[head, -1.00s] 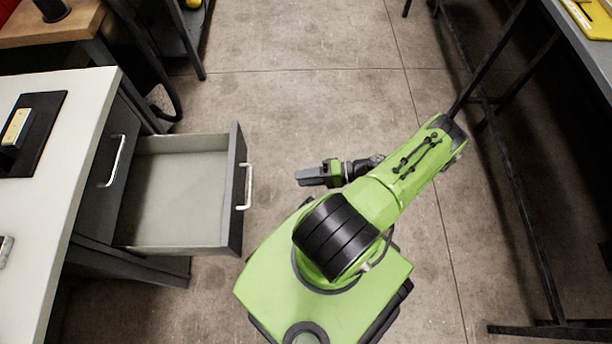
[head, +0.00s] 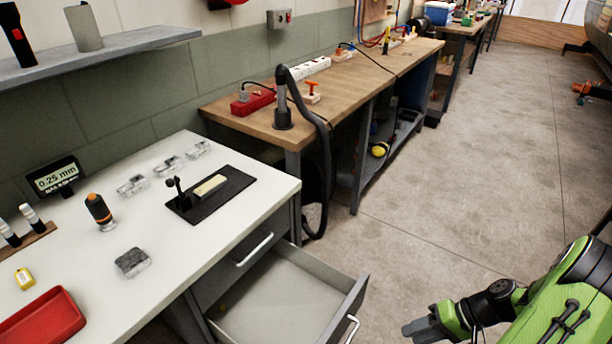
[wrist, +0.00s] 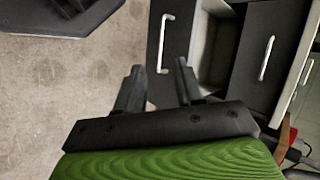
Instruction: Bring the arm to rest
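My gripper (head: 412,328) shows at the lower right of the head view, at the end of my green and black arm. It is over the floor, to the right of the open drawer and apart from it. In the wrist view my gripper (wrist: 158,76) has its two dark fingers spread, with nothing between them. The open drawer (head: 350,312) of the white-topped bench stands out into the aisle. Its front and handle (wrist: 166,44) show just beyond the fingers in the wrist view. Most of my arm is cut off by the head view's edge.
The white-topped bench (head: 232,222) holds a black mat (head: 230,196), a red tray (head: 42,322) and small items. A wooden bench (head: 345,75) with a black hose (head: 325,150) stands behind it. The floor (head: 480,160) is clear in the aisle.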

